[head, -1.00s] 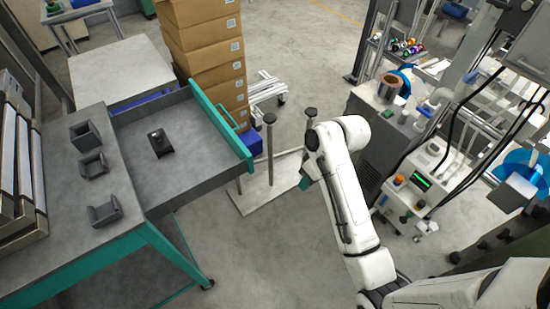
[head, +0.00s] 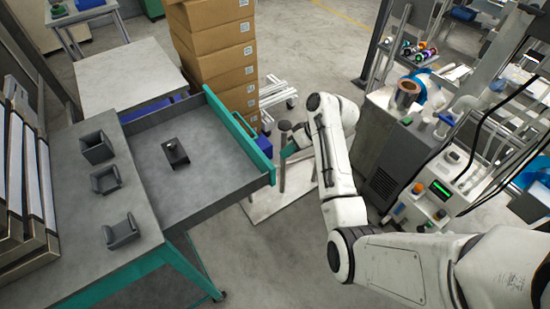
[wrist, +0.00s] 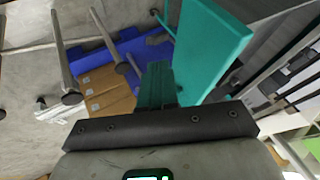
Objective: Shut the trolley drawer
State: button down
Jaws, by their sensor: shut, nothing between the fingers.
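The trolley (head: 72,205) has a grey top and teal frame and stands at the left in the head view. Its grey drawer (head: 205,185) is pulled well out, toward the right. The drawer's teal front (head: 232,130) carries a teal handle (head: 244,125). My gripper (head: 289,153) is to the right of the drawer front, apart from it and partly hidden by my arm. In the wrist view, the shut, empty teal fingers (wrist: 157,84) point toward the scene, and the teal drawer front (wrist: 212,45) stands close to their right.
A small black object (head: 176,153) lies in the drawer. Grey holders (head: 106,180) stand on the trolley top. Stacked cardboard boxes (head: 215,50) are behind the drawer front. A post (head: 283,172) on a pale base stands near my gripper. A machine (head: 385,150) is at the right.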

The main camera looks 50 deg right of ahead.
jog(key=shift+w+a+f+p, duration=0.2)
jog(key=shift+w+a+p, duration=0.05)
jog(key=shift+a, duration=0.5)
jog(key=shift+w+a+f+p, duration=0.2)
jog(key=shift+w+a, duration=0.1)
jog(key=shift+a, duration=0.4)
jog(key=shift+w+a+f+p, duration=0.15)
jog(key=shift+w+a+p, duration=0.1)
jog(key=shift+a, duration=0.5)
